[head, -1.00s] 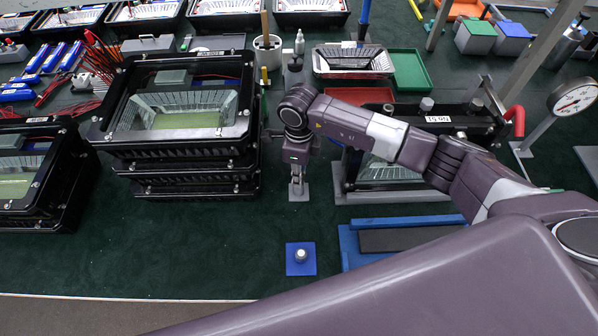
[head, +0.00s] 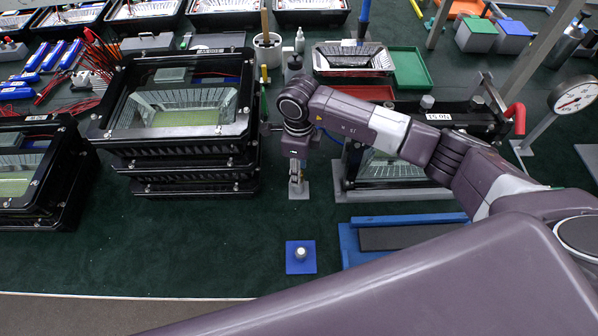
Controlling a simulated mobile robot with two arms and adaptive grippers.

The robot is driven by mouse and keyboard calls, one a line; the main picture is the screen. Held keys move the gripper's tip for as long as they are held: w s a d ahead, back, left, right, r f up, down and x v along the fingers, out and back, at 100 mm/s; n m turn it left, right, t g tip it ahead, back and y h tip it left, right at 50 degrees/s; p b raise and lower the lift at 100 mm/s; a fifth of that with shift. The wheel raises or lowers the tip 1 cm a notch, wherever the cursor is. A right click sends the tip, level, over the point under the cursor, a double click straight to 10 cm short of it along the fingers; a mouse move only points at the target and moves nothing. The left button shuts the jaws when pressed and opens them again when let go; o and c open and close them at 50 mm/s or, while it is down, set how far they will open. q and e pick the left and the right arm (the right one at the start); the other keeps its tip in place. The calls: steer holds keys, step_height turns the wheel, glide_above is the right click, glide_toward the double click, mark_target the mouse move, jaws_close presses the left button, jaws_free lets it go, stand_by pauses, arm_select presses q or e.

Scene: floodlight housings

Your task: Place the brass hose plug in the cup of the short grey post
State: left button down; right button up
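My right arm reaches in from the right, and its gripper (head: 297,174) points down beside the stack of black housings. Directly below it is a light grey square base (head: 305,191) with a short grey upright on it, which looks like the short grey post. The fingertips and the upright overlap, so I cannot tell whether they touch. The cup is hidden. I cannot make out the brass hose plug, nor whether it is between the fingers. My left gripper is out of view.
Stacked black floodlight housings (head: 187,165) stand close to the left of the gripper. A clamped housing fixture (head: 345,194) is close to the right. A blue plate (head: 291,268) with a silvery knob (head: 300,253) lies in front. The green mat at front left is clear.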

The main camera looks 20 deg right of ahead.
step_height(320, 180, up, 10)
steer(key=b, duration=0.2)
steer(key=shift+r, duration=0.25)
steer(key=shift+s, duration=0.1)
